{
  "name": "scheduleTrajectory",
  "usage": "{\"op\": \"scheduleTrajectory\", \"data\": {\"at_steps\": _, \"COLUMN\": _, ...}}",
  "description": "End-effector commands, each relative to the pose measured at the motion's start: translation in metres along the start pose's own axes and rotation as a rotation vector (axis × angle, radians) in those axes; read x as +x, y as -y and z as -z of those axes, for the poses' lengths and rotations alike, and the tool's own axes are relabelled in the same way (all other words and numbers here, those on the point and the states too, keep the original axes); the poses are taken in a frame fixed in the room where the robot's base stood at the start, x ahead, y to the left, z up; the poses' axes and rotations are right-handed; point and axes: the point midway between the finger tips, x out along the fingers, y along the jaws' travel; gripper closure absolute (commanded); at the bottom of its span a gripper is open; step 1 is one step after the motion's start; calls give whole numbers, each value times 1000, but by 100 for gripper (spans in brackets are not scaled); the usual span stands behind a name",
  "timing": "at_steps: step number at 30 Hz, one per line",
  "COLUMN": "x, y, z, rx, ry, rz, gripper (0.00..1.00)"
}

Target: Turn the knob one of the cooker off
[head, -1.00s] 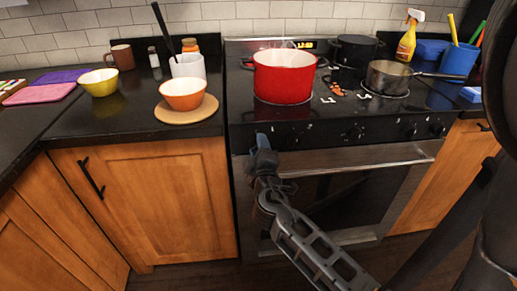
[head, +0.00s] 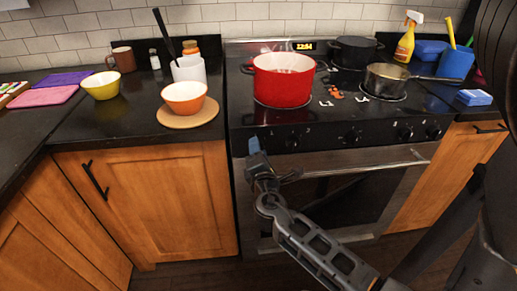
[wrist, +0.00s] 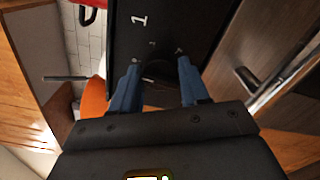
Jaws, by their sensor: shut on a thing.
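The cooker (head: 330,165) has a black front panel with a row of knobs. Knob one (wrist: 160,71) is a dark round knob beside the printed "1" in the wrist view. My gripper (wrist: 158,78) has its blue fingers on either side of that knob and is shut on it. In the head view my gripper (head: 254,146) is at the left end of the panel and hides knob one. The knob's exact turn angle is too dark to read.
A red pot (head: 283,80), a black pot (head: 355,51) and a steel pan (head: 386,79) stand on the cooktop. The oven handle (head: 370,165) runs just below the panel. An orange bowl (head: 184,97) sits on the counter to the left.

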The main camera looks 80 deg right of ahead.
Motion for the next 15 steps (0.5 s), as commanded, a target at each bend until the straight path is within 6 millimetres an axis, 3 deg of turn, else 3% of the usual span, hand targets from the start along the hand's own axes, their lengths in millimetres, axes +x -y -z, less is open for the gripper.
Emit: {"op": "scheduleTrajectory", "data": {"at_steps": 15, "x": 0, "y": 0, "z": 1, "rx": -91, "ry": -3, "rz": -1, "gripper": 85}}
